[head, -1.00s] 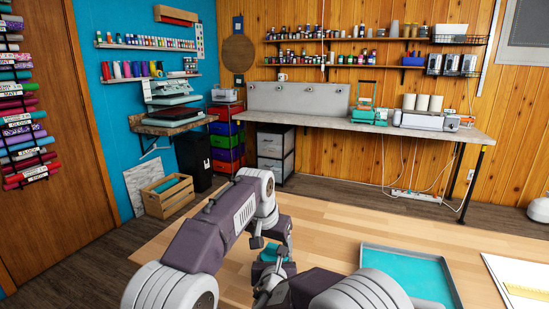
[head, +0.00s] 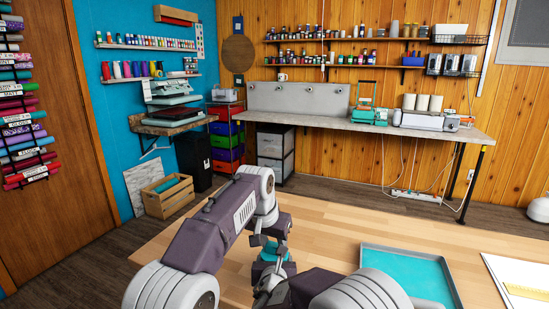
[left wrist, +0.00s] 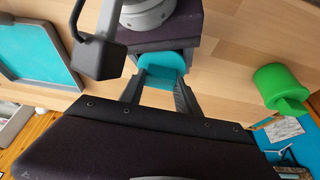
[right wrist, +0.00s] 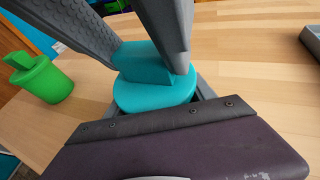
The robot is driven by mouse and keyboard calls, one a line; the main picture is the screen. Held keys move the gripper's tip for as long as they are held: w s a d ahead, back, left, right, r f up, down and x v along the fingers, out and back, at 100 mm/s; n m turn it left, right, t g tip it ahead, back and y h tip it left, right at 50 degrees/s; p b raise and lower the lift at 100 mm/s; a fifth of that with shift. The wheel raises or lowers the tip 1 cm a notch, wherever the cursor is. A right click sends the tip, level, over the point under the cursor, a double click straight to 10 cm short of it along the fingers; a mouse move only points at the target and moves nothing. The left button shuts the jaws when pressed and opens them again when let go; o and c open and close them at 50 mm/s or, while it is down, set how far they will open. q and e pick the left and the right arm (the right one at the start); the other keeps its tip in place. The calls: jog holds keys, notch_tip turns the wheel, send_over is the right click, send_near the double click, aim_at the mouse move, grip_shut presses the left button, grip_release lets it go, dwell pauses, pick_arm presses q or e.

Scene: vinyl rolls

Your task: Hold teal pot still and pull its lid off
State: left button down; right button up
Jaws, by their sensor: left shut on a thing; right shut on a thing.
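The teal pot (head: 272,253) is between my two grippers near the table's left front. In the right wrist view, a round teal body (right wrist: 155,95) has a blocky teal lid knob (right wrist: 143,63) above it. My left gripper (head: 270,243) comes from above and is shut on the lid; its large grey fingers flank the knob in the right wrist view. My right gripper (right wrist: 150,112) is shut on the pot body, partly hidden behind its own purple housing. In the left wrist view, teal (left wrist: 162,62) shows between my left fingers. I cannot tell whether a gap separates lid and pot.
A green lidded pot (right wrist: 42,78) stands on the wooden table beside the teal one; it also shows in the left wrist view (left wrist: 275,88). A teal-lined tray (head: 455,283) and a white sheet (head: 492,262) lie to the right. Bare tabletop (head: 335,235) lies behind my grippers.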

pick_arm(q)
jog(key=shift+r, duration=2.25)
jog(key=shift+a, duration=0.3)
jog(key=s+a+f+n+y, duration=0.1)
jog(key=s+a+f+n, duration=0.2)
jog(key=s+a, duration=0.3)
jog(key=a+n, duration=0.1)
jog(key=a, duration=0.4)
jog(key=shift+s+a+n+t+y, duration=0.25)
jog(key=shift+s+n+t+y, duration=0.05)
jog(key=shift+s+y, duration=0.1)
jog(key=shift+f, duration=4.3)
